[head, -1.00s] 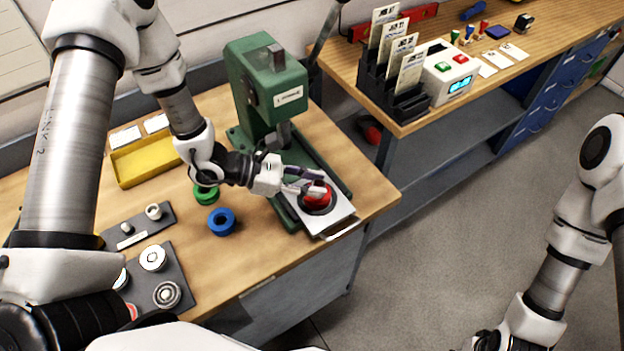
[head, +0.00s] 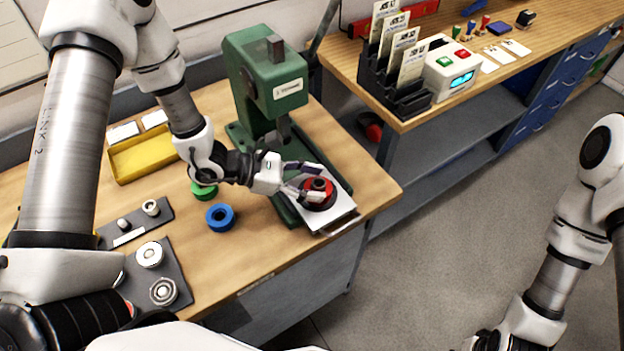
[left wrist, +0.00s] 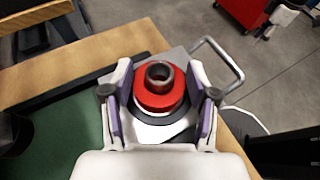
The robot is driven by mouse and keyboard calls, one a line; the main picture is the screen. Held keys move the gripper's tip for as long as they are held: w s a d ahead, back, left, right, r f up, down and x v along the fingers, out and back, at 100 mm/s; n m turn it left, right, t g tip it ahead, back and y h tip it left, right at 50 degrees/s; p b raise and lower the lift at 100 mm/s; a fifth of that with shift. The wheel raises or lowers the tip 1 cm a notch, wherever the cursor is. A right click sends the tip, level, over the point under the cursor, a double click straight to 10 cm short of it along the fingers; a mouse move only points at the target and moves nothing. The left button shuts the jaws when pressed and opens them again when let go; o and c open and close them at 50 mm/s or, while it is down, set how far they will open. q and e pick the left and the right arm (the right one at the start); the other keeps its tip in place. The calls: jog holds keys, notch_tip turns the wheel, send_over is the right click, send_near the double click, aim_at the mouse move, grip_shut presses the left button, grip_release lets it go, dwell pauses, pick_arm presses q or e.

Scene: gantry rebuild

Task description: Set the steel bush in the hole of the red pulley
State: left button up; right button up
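The red pulley (head: 327,199) lies flat on the white plate at the foot of the green press; it also shows in the left wrist view (left wrist: 153,103). The dark steel bush (left wrist: 159,75) stands upright at the pulley's centre, its top ring above the red face; how deep it sits is hidden. In the head view the bush (head: 319,184) shows between the fingers. My left gripper (head: 308,183) is open, one finger on each side of the bush and apart from it. My right gripper (head: 488,341) is cut off at the bottom edge and its fingers are unclear.
The green press (head: 268,80) stands behind the pulley. A blue ring (head: 220,218) and a green ring (head: 204,191) lie to the left. A yellow tray (head: 145,158) and dark mats with metal parts (head: 150,280) are farther left. The floor on the right is clear.

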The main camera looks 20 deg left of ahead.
pick_arm(q)
jog(key=v, duration=1.2)
dwell(0.8)
